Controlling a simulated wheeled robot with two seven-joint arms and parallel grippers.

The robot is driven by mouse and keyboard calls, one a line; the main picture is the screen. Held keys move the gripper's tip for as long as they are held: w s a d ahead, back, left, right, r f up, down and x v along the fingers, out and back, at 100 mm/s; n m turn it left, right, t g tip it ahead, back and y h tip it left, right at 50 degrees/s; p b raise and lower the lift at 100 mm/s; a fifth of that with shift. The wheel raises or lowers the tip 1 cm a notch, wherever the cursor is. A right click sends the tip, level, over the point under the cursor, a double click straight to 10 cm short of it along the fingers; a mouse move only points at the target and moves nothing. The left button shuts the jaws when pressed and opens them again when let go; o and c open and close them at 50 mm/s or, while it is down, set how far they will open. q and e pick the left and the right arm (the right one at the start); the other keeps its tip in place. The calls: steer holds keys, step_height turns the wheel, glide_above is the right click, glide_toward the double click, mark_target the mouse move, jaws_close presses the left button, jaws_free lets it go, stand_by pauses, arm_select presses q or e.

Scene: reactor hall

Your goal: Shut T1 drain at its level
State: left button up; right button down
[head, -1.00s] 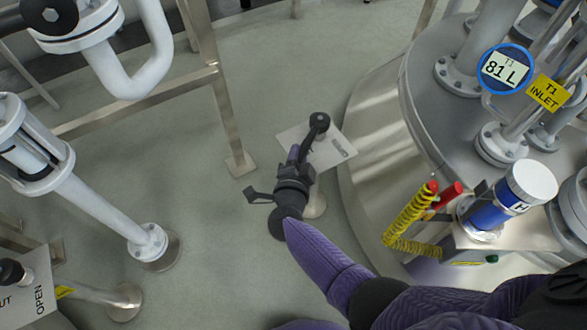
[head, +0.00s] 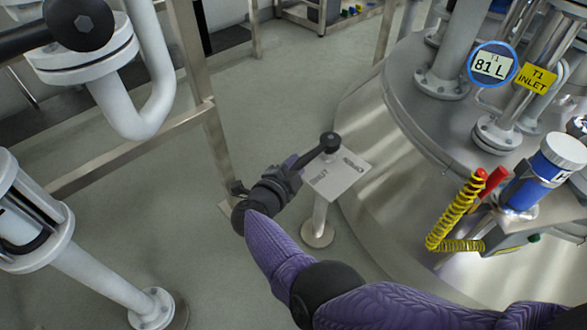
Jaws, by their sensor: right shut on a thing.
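A black lever (head: 315,155) pivots on a round hub over a pale plate (head: 342,180) on a short floor post. Dark lettering on the plate's left part looks like SHUT; the lettering at its right is too small to read. My right gripper (head: 293,168) is shut on the outer end of the lever, which points down-left from the hub. A round blue-rimmed T1 gauge (head: 492,64) reads 81 L on the steel tank (head: 400,75) at right. My left gripper is out of view.
A yellow T1 INLET tag (head: 537,77) hangs beside the gauge. A yellow coiled hose (head: 456,212) and a blue-white cylinder (head: 545,172) are at the right. Grey pipes (head: 85,255) and a metal frame (head: 205,125) stand left. Floor beyond the plate is open.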

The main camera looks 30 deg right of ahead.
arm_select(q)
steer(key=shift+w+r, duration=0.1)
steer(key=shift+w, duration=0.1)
arm_select(e)
steer(key=shift+w+a, duration=0.1)
steer(key=shift+w, duration=0.05)
steer(key=shift+c, duration=2.2)
jaws_free()
steer(key=shift+s+a+r, duration=0.15)
steer(key=shift+s+a, duration=0.05)
steer(key=shift+a, duration=0.05)
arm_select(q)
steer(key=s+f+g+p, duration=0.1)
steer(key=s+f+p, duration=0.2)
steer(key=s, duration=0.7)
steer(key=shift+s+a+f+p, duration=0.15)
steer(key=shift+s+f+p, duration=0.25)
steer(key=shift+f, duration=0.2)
arm_select(e)
steer(key=v, duration=0.9)
steer(key=shift+a, duration=0.15)
